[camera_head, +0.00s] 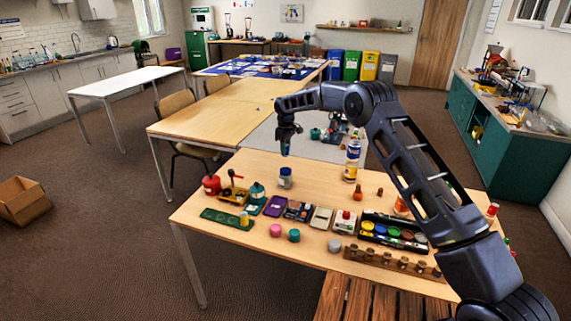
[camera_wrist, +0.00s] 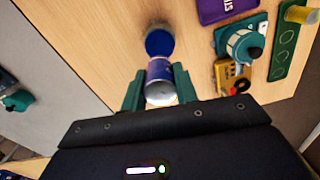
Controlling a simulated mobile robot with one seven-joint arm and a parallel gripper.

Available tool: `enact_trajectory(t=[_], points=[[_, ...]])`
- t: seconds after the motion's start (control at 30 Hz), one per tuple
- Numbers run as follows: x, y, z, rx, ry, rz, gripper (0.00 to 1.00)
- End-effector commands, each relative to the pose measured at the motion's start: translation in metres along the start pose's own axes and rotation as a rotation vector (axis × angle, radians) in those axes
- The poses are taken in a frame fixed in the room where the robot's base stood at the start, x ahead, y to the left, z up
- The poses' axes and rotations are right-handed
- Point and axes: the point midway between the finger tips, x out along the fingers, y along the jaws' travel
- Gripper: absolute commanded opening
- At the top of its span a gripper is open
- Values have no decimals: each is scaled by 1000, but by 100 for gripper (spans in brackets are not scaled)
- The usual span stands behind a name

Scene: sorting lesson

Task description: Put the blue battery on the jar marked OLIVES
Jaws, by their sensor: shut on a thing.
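My gripper (camera_head: 287,140) is shut on the blue battery (camera_wrist: 159,72), whose silver end faces the camera in the wrist view. The teal fingers (camera_wrist: 158,90) stand on either side of it. A small jar with a blue lid (camera_head: 286,171) stands on the wooden table below my gripper. In the head view a gap shows between the gripper's tip and this lid. In the wrist view the round blue lid (camera_wrist: 159,42) shows just beyond the battery. I cannot read the jar's label, so I cannot tell whether it says OLIVES.
A teal pot (camera_head: 257,191), a purple box (camera_head: 275,206) and a green tray (camera_head: 227,218) stand in front of the jar. A paint set (camera_head: 393,231) lies farther right. The table around the jar is clear.

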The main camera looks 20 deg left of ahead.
Motion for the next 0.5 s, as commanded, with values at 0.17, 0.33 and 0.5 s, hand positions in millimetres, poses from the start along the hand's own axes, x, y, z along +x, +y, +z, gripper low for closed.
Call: enact_trajectory(t=[0.17, 0.33, 0.5], points=[[28, 0, 0, 0, 1, 0, 4], [36, 0, -1, 0, 1, 1, 4], [52, 0, 0, 0, -1, 0, 4]])
